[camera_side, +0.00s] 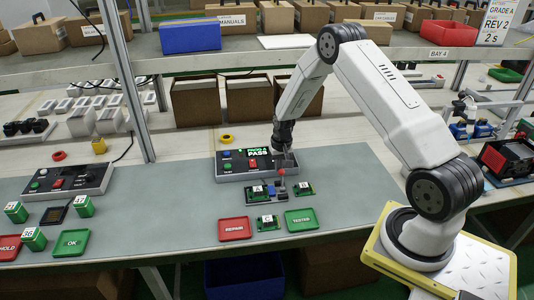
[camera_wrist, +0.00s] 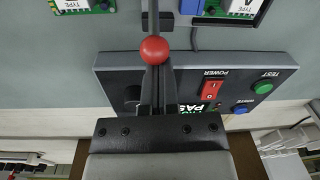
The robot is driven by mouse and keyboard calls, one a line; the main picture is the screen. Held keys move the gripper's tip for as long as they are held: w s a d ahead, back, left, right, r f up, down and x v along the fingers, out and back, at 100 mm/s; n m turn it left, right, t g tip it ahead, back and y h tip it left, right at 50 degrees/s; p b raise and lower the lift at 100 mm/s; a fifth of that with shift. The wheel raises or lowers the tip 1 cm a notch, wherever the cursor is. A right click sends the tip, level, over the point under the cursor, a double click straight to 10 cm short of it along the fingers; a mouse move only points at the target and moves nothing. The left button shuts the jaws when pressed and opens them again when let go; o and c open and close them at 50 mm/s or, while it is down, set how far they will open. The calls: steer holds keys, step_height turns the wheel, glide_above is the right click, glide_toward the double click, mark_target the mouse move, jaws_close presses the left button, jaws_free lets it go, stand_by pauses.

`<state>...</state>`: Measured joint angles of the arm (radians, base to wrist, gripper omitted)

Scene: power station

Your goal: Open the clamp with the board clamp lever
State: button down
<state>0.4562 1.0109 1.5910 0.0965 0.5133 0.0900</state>
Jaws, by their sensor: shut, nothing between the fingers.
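The board clamp lever, with its red ball knob (camera_side: 281,172), stands up from the clamp (camera_side: 277,190) in the side view. In the wrist view the red knob (camera_wrist: 154,50) overlaps the tips of my fingers, and a grey bar shows beyond it. My gripper (camera_side: 284,154) points down just above the knob. Its fingers (camera_wrist: 155,80) are together with nothing between them. I cannot tell whether they touch the knob. Green boards lie left (camera_side: 257,192) and right (camera_side: 303,188) of the clamp; whether one is seated in it is unclear.
The test box (camera_side: 229,163) stands right behind the clamp, its display reading PASS. In front lie a red REPAIR tray (camera_side: 234,228), a green TESTED tray (camera_side: 300,220) and another board (camera_side: 267,222). A shelf crosses behind my arm.

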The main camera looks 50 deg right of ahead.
mark_target(281, 185)
steer(key=shift+s+a, duration=0.1)
steer(key=shift+s+a+r+t+h, duration=0.3)
steer(key=shift+t+h, duration=0.2)
steer(key=shift+h, duration=0.1)
steer(key=shift+s+a+r, duration=0.25)
steer(key=shift+s+a, duration=0.3)
steer(key=shift+s+a+r, duration=0.2)
steer(key=shift+s+a, duration=0.35)
steer(key=shift+r, duration=0.25)
steer(key=shift+r, duration=0.55)
steer(key=shift+s+a+r, duration=0.1)
steer(key=s+a+r, duration=0.5)
steer(key=shift+s+r, duration=0.4)
